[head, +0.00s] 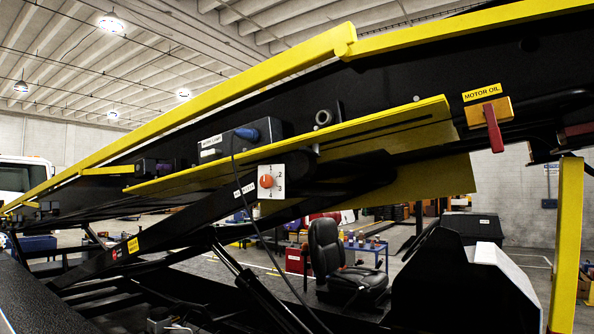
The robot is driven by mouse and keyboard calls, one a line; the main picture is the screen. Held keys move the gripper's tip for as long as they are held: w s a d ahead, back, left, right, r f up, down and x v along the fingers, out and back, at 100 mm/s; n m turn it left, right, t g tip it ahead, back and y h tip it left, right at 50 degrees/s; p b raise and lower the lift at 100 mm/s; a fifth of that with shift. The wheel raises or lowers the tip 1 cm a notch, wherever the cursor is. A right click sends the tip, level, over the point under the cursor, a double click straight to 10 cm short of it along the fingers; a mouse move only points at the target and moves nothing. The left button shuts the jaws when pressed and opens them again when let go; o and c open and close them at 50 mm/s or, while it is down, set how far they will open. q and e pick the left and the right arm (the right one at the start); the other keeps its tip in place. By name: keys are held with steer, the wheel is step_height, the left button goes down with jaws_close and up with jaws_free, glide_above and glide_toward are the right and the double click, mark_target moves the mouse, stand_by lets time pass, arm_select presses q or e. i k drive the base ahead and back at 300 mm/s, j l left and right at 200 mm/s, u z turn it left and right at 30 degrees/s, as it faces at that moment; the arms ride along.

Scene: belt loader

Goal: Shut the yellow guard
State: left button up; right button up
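A long yellow guard panel (380,122) runs along the side of the sloping black belt loader, in the middle of the head view. It stands out from the black side and is seen nearly edge-on, with a dark slot along its right part. Another yellow sheet (428,182) shows below it; I cannot tell whether the two are joined. A dark opening lies between them. Neither of my grippers is in view.
A white dial plate with an orange knob (267,181) is below. A red lever (493,128) is at right. A black seat (338,262) and yellow post (567,245) stand lower.

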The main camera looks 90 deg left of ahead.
mark_target(443, 132)
steer(key=u, duration=3.05)
